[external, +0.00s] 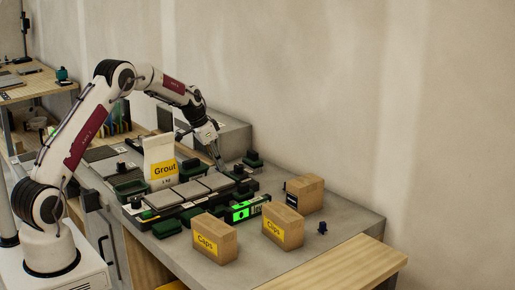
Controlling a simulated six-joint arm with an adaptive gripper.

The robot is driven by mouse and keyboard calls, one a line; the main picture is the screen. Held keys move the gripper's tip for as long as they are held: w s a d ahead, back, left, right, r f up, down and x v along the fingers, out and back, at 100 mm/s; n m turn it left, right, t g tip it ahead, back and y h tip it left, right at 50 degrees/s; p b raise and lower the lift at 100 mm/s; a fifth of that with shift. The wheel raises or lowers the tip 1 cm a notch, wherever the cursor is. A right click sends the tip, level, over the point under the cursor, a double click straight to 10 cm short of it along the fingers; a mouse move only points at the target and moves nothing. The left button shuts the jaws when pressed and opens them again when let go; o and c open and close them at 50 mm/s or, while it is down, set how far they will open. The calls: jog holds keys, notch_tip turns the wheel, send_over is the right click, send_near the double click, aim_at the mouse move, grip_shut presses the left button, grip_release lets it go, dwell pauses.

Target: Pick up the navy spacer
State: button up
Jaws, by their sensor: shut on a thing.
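A small navy spacer (322,228) stands on the grey bench top at the right, apart from the boxes. My gripper (222,167) points down at the back edge of the row of grey tiles (188,190), well to the left of that spacer. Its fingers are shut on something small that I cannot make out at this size. Whether the held thing touches the tile or the rack there is unclear.
Brown Caps boxes (283,228) stand between the tiles and the navy spacer. A green-lit level (243,212) lies in front of the tiles. A Grout bag (161,163) stands behind them.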

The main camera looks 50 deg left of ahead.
notch_tip(320, 180, up, 10)
jog(key=shift+f, duration=0.15)
dwell(0.4)
dwell(0.8)
